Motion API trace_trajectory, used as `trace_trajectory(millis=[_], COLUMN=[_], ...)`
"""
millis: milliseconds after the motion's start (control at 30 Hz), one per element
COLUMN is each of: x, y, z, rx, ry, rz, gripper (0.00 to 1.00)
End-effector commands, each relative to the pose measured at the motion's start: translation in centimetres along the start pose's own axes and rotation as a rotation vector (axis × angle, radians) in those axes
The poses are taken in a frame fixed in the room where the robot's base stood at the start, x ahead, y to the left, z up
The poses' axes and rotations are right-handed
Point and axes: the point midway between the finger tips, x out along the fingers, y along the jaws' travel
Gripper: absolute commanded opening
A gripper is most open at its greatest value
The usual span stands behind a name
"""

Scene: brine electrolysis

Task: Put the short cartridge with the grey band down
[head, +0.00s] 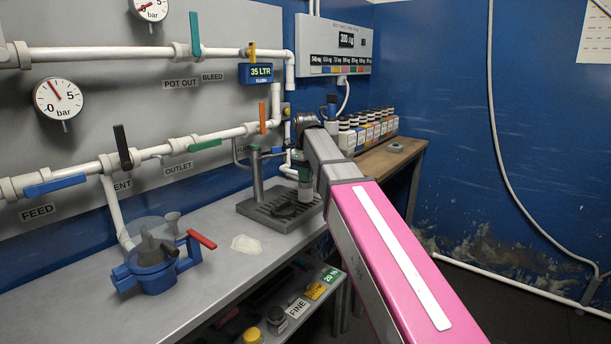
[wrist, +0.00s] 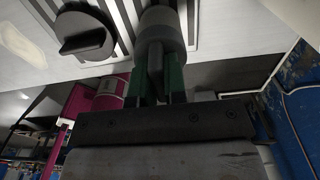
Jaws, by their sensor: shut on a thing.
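My gripper (head: 304,164) is over the dark slatted tray (head: 256,207) on the bench, partly hidden by my arm. It is shut on a short cartridge (head: 306,191), which hangs upright with a pale lower part. In the wrist view, the green fingers of my gripper (wrist: 157,85) are on either side of the cartridge (wrist: 162,28), which shows a grey part. I cannot tell whether the cartridge touches the tray. A dark round cap with a raised bar (wrist: 84,36) lies on the tray beside the cartridge.
A blue filter housing (head: 150,270) with a red-handled valve stands at the bench's left. A pale patch (head: 246,244) lies before the tray. Pipes (head: 140,158) run along the back panel. Several bottles (head: 368,131) stand on the wooden table (head: 382,160). A lower shelf holds jars.

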Motion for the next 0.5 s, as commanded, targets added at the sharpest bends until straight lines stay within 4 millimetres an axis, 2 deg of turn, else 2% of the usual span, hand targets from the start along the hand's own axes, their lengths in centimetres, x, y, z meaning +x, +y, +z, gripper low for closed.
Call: trace_trajectory(millis=[367, 400, 433, 467, 500], x=[0.47, 0.46, 0.45, 0.44, 0.44], y=[0.00, 0.00, 0.00, 0.00, 0.00], z=[0.02, 0.03, 0.03, 0.03, 0.03], rx=[0.000, 0.000, 0.000, 0.000, 0.000], ry=[0.000, 0.000, 0.000, 0.000, 0.000], rz=[0.000, 0.000, 0.000, 0.000, 0.000], gripper=[0.00, 0.22, 0.32, 0.38, 0.38])
